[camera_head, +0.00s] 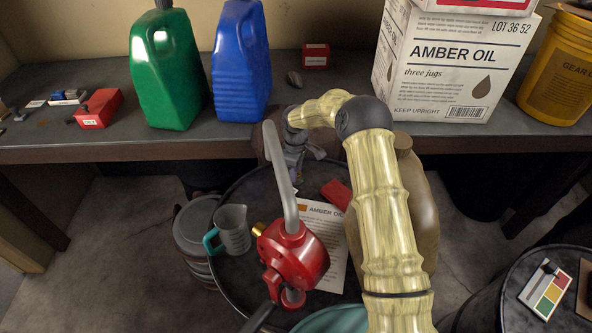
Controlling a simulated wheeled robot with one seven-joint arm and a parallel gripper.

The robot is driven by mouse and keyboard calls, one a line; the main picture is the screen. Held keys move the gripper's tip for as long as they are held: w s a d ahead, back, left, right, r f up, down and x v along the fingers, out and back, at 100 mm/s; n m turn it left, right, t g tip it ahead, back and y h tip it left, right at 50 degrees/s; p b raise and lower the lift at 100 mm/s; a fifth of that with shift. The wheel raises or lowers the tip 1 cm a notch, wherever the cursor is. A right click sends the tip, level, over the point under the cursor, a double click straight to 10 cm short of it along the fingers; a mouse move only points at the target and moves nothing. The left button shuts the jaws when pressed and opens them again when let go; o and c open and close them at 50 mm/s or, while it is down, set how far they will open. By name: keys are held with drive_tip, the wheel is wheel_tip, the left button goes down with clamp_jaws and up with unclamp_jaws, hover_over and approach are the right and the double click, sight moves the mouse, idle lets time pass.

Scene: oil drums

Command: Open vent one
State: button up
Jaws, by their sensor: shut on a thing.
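A dark drum (262,190) stands at the centre, with a red hand pump (296,255) and its grey bent pipe on top. My pale yellow arm reaches in from the bottom right and bends over the far part of the drum. My gripper (293,168) points down there, behind the pump's pipe, and is shut on a small fitting at the drum's far side. The fitting is mostly hidden by the jaws, so I cannot make out any label or whether it is turned. It sits where vent one would be.
A grey jug with a teal handle (233,230), a paper sheet (325,225) and a red block (336,193) lie around the pump. The bench (270,125) behind holds green and blue jugs and an oil carton.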

drive_tip(key=shift+w+r, duration=0.1)
drive_tip(key=o, duration=1)
drive_tip(key=shift+c, duration=0.2)
wheel_tip(320, 180, up, 17)
drive_tip(key=b, duration=0.2)
drive_tip(key=shift+r, duration=0.15)
